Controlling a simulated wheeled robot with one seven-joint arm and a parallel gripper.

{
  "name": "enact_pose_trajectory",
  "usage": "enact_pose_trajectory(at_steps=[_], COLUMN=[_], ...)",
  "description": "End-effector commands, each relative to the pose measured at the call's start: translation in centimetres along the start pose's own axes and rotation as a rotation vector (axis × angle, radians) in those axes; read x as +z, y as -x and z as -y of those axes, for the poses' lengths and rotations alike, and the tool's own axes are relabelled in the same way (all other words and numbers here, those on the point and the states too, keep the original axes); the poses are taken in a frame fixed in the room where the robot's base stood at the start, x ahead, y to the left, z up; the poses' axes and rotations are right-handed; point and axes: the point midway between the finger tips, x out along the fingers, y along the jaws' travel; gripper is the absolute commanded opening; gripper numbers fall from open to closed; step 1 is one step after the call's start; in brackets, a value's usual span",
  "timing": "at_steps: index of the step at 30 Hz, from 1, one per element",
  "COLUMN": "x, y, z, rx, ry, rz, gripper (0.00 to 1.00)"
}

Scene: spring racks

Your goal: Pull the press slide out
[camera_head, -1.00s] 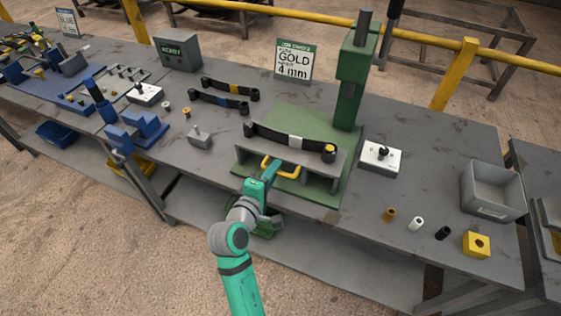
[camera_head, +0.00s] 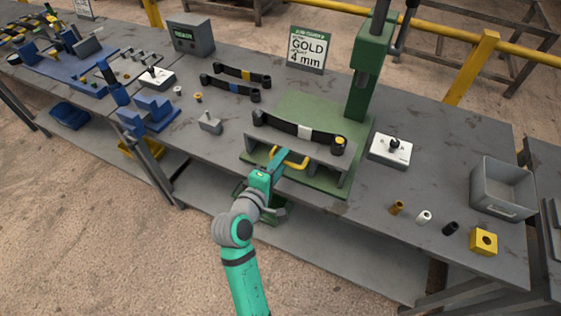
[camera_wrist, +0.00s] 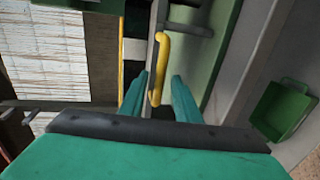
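The press slide (camera_head: 257,148) is a grey bracket on the green press (camera_head: 370,70), with a yellow loop handle (camera_head: 295,162) at its front. A dark spring with a pale band (camera_head: 304,131) lies across its top. My gripper (camera_head: 281,157) is at the left part of the handle in the head view, where its fingers are hard to make out. In the wrist view, my gripper (camera_wrist: 161,82) is open, with the yellow handle (camera_wrist: 163,55) between its two teal fingers. Gaps show on both sides of the handle.
A sign reading GOLD 4 mm (camera_head: 307,49) stands behind the press. A white box with a black knob (camera_head: 390,150) and a grey bin (camera_head: 503,188) are to the right. Small cylinders and a yellow block (camera_head: 483,242) lie near the front edge. A green bin (camera_wrist: 283,110) shows in the wrist view.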

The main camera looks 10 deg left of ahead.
Motion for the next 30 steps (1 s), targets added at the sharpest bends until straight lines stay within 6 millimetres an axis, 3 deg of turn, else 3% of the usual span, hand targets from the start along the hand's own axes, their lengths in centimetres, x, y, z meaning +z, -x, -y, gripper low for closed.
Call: enact_pose_trajectory(at_steps=[5, 18, 24, 30], x=[-0.2, -0.1, -0.1, 0.0], y=[1.9, 9.4, 10.7, 10.8], z=[0.0, 0.1, 0.1, 0.1], rx=[0.000, -0.001, 0.000, -0.001], ry=[0.000, 0.001, 0.001, 0.001], rz=[-0.006, -0.004, -0.003, -0.002], gripper=[0.30, 0.30, 0.30, 0.30])
